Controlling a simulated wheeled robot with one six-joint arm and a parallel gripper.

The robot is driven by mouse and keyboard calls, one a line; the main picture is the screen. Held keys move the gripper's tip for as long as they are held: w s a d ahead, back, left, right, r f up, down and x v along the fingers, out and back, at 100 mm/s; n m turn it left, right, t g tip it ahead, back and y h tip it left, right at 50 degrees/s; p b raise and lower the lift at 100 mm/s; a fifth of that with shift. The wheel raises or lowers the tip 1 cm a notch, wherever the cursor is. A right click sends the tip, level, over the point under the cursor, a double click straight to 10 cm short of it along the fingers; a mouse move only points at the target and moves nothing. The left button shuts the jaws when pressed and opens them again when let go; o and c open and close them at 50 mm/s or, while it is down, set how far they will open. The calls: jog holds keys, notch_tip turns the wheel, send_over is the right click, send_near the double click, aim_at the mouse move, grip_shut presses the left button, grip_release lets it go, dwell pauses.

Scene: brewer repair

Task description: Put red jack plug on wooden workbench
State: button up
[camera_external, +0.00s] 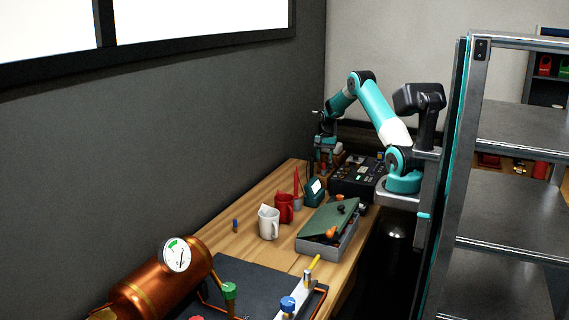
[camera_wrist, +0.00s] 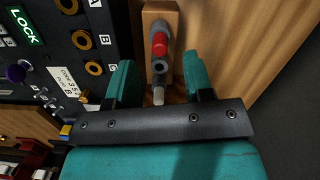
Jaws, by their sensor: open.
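The red jack plug (camera_wrist: 159,43) shows in the wrist view, with a red band and grey parts, at a small wooden block (camera_wrist: 150,14). My gripper (camera_wrist: 160,78) is open, its teal fingers to the left and right of the plug's lower end. Neither finger visibly touches it. In the external view my gripper (camera_external: 324,160) is low at the far end of the wooden workbench (camera_external: 225,235), beside the wall. The plug cannot be made out there. The wooden workbench also shows in the wrist view (camera_wrist: 235,30).
A black panel (camera_wrist: 55,50) with brass-ringed sockets and a LOCK display stands left of my gripper. In the external view, mugs (camera_external: 268,224), a green-lidded toolbox (camera_external: 325,230) and a copper boiler (camera_external: 155,285) occupy the bench. Bare wood lies left of the mugs.

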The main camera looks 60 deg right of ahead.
aim_at(324, 164)
jog(key=shift+a+f+p, duration=0.2)
jog(key=shift+f+p, duration=0.15)
jog(key=shift+f, duration=0.65)
jog(key=shift+a+f+p, duration=0.2)
jog(key=shift+f+p, duration=0.15)
jog(key=shift+f, duration=0.6)
grip_shut()
jog(key=shift+r, duration=0.1)
